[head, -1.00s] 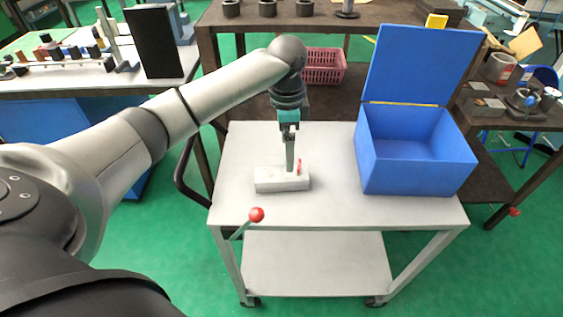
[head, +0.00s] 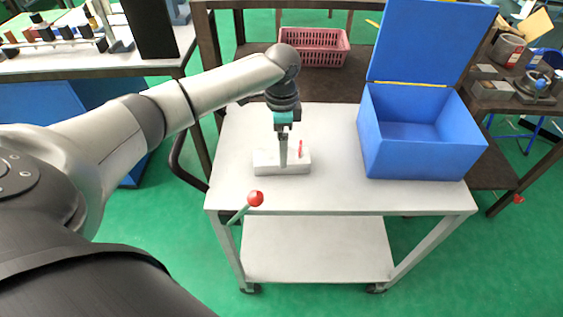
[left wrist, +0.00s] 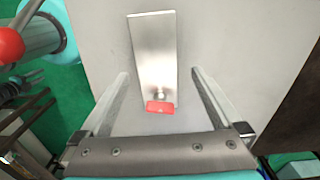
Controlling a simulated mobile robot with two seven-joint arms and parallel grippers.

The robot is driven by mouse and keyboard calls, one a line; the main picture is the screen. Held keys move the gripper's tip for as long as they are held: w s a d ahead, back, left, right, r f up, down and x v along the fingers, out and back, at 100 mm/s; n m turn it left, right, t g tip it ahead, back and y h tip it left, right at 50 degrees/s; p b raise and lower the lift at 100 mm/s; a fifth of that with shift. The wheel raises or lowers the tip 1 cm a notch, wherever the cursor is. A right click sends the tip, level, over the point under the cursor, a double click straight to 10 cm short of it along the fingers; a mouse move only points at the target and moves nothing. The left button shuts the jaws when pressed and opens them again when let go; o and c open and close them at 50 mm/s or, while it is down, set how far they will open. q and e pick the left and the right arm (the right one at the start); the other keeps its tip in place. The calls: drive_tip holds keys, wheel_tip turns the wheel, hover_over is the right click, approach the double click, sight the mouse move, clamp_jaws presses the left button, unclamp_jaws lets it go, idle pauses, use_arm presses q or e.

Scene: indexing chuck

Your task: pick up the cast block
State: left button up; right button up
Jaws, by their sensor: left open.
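The cast block (head: 266,163) is a pale grey oblong lying flat on the white cart top. In the left wrist view, the block (left wrist: 153,45) points away from the gripper, with a small pin and red piece (left wrist: 160,107) at its near end. My left gripper (head: 283,166) points down at the block and hides part of its middle. In the left wrist view, my left gripper (left wrist: 158,73) is open, one finger on each side of the block with gaps. I cannot tell its exact height over the block. My right gripper is not in view.
An open blue box (head: 425,152) stands on the right of the cart (head: 335,195). A red-knobbed lever (head: 255,198) rises at the cart's front left. A dark bench with a pink basket (head: 312,48) is behind. The cart top's front strip is clear.

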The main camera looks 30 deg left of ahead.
use_arm(q)
drive_tip(key=f, duration=0.2)
drive_tip(key=f+b, duration=0.1)
drive_tip(key=f, duration=0.1)
drive_tip(key=shift+s+f, duration=0.2)
drive_tip(key=shift+f, duration=0.1)
drive_tip(key=shift+d, duration=0.1)
clamp_jaws()
idle(0.4)
drive_tip(key=shift+w+r, duration=0.1)
drive_tip(key=shift+r, duration=0.05)
